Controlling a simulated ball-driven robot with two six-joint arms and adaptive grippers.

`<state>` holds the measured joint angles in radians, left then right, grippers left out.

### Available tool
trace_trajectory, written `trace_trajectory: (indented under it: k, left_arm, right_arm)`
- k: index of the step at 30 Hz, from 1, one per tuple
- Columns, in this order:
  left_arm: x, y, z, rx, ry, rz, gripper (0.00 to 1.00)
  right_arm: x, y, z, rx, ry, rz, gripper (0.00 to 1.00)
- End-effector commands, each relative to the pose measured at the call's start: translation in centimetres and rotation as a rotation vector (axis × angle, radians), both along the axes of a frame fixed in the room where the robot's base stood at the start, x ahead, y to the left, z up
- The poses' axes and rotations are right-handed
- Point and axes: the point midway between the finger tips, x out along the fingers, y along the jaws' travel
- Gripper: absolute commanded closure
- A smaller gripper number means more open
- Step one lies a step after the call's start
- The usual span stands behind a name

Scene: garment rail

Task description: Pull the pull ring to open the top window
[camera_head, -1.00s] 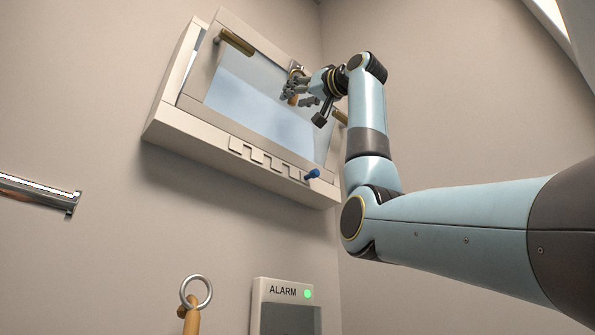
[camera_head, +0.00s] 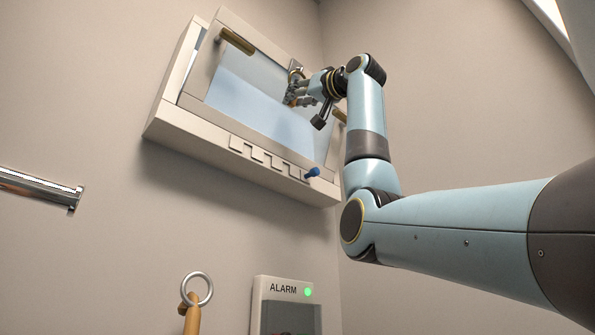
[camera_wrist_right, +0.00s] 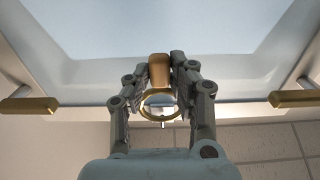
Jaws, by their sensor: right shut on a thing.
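The top window (camera_head: 188,118) is a cream frame high on the wall in the head view. Its glazed sash (camera_head: 215,52) stands a little out from the frame at the top, with a gap on the left side. The pull ring (camera_wrist_right: 143,112) is brass, with a tan tab (camera_wrist_right: 158,62) by it in the right wrist view. My right gripper (camera_head: 292,98) is at the sash's upper right side in the head view. In the right wrist view its fingers (camera_wrist_right: 163,76) are closed on both sides of the tan tab. My left gripper is out of view.
Brass handles (camera_head: 237,41) sit on the sash. A blue-knobbed latch (camera_head: 312,173) is on the lower frame. Below are a metal ring (camera_head: 208,290) on a tan piece and an alarm box (camera_head: 285,290). A chrome rail (camera_head: 40,189) is at left.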

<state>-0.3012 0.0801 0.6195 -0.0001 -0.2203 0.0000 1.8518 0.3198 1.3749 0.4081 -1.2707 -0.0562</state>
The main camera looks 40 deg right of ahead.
Motion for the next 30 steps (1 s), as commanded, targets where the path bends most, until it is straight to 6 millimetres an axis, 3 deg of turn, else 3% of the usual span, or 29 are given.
trace_trajectory:
  k: [3, 10, 11, 16, 25, 30]
  left_arm:
    - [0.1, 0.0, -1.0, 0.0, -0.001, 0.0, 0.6]
    - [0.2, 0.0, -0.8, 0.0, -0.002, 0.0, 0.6]
    - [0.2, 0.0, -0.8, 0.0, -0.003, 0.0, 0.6]
    - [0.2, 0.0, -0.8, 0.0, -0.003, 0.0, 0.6]
    - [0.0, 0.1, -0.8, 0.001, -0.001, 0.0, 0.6]
    - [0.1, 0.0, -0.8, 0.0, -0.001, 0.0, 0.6]
  right_arm:
    - [0.6, 0.1, -1.6, -0.001, 0.002, 0.001, 1.0]
    - [0.6, 0.0, -1.4, -0.001, 0.002, 0.001, 1.0]
    - [0.6, 0.0, -1.4, -0.001, 0.002, 0.001, 0.76]
    - [0.6, 0.1, -1.4, -0.001, 0.002, 0.001, 0.56]
    - [0.2, 0.0, -1.5, -0.001, 0.0, 0.0, 0.56]
    - [-2.0, -0.3, -2.4, -0.002, -0.001, -0.003, 0.56]
